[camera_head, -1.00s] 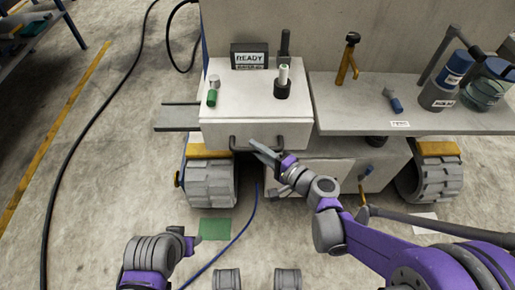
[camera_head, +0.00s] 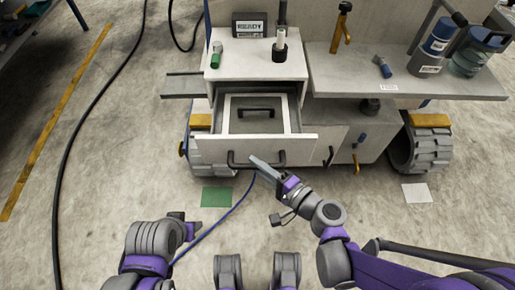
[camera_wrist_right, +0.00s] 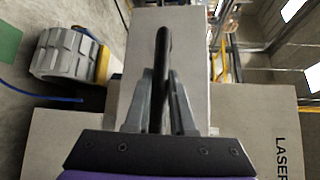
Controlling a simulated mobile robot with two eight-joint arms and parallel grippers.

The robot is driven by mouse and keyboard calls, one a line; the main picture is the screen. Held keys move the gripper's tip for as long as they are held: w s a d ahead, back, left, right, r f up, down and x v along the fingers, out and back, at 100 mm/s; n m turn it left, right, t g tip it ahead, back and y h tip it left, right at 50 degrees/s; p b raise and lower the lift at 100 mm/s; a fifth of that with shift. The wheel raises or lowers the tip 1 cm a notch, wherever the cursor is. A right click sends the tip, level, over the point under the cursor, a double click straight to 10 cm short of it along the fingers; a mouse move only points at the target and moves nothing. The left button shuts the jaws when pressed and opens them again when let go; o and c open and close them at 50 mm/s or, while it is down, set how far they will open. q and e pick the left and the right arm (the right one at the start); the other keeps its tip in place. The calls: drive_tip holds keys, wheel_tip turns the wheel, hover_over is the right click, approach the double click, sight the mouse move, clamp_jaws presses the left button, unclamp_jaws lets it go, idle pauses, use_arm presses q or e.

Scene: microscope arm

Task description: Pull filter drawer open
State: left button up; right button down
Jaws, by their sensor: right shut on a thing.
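The filter drawer (camera_head: 220,146) is a light grey drawer under the white cabinet top, and it stands pulled well out toward me. Inside it shows a pale framed insert (camera_head: 236,103) with a dark handle. The drawer's own dark bar handle (camera_head: 240,164) is on its front. My right gripper (camera_head: 265,167) is at the right part of this handle, and in the right wrist view its fingers (camera_wrist_right: 163,105) are shut around the dark bar (camera_wrist_right: 163,52). My left arm is at the bottom left of the head view, folded, and its fingertips cannot be made out.
On the cabinet top stand a READY display (camera_head: 249,25), a green-capped vial (camera_head: 216,56) and a dark holder (camera_head: 279,48). A shelf (camera_head: 440,84) to the right bears bottles (camera_head: 437,44). Wheels (camera_head: 420,150) flank the cart. A blue cable (camera_head: 228,212) crosses the open floor in front.

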use_arm(q)
drive_tip(key=shift+w, duration=0.1)
use_arm(e)
drive_tip(key=shift+s, duration=2.75)
drive_tip(key=c, duration=0.8)
unclamp_jaws()
drive_tip(key=shift+o, duration=0.2)
use_arm(q)
drive_tip(key=shift+d, duration=0.1)
